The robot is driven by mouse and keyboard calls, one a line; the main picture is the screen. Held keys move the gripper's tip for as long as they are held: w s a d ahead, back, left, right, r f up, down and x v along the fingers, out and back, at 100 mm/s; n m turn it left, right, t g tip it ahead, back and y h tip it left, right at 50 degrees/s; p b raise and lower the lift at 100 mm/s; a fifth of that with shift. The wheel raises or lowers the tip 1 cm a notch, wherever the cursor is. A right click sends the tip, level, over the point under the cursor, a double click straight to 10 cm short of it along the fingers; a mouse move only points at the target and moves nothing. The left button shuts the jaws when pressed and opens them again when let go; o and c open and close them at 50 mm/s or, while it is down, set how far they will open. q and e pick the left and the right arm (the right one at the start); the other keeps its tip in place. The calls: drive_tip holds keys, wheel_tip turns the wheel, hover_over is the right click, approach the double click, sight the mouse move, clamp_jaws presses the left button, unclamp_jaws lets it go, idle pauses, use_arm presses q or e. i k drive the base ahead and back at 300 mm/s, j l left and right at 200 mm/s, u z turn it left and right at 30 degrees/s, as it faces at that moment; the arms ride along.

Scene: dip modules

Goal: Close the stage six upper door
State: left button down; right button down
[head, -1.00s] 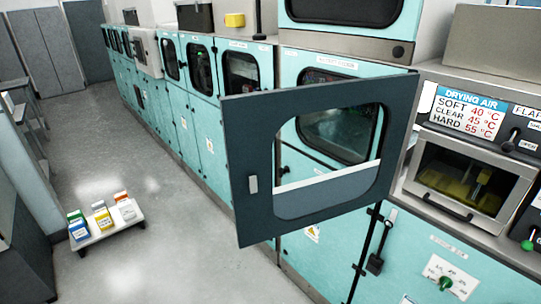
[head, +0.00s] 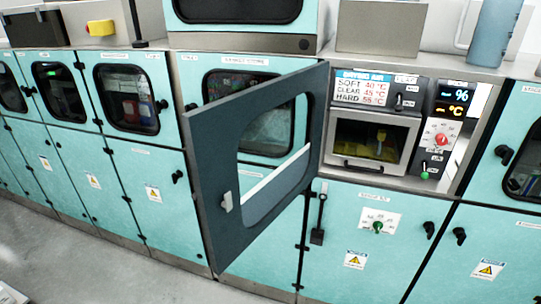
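An upper door (head: 212,150) with a dark grey frame and a large window stands wide open. The stage label on this cabinet is too small to read surely. Through and behind the door, the cabinet's front and a dark window show. Neither of my grippers is in view.
To the right is a drying air panel (head: 361,88) above a small windowed chamber (head: 371,142). Teal cabinets with closed doors run to the left and right. A yellow object (head: 101,27) sits on top at the left.

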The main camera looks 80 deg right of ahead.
sight(214, 131)
drive_tip(key=i+z, duration=0.2)
drive_tip(key=z, duration=0.2)
drive_tip(key=i+l+z, duration=0.1)
drive_tip(key=z, duration=0.3)
drive_tip(key=i+j+z, duration=0.1)
drive_tip(key=i+z, duration=0.2)
drive_tip(key=z, duration=0.15)
drive_tip(key=i+j+z, duration=0.1)
drive_tip(key=z, duration=0.3)
drive_tip(key=i+z, duration=0.2)
drive_tip(key=z, duration=0.25)
drive_tip(key=i+z, duration=0.2)
drive_tip(key=z, duration=0.3)
drive_tip(key=i+z, duration=0.2)
drive_tip(key=z, duration=0.25)
drive_tip(key=i+j+z, duration=0.15)
drive_tip(key=z, duration=0.3)
drive_tip(key=i+j+z, duration=0.1)
drive_tip(key=j+z, duration=0.2)
drive_tip(key=z, duration=0.15)
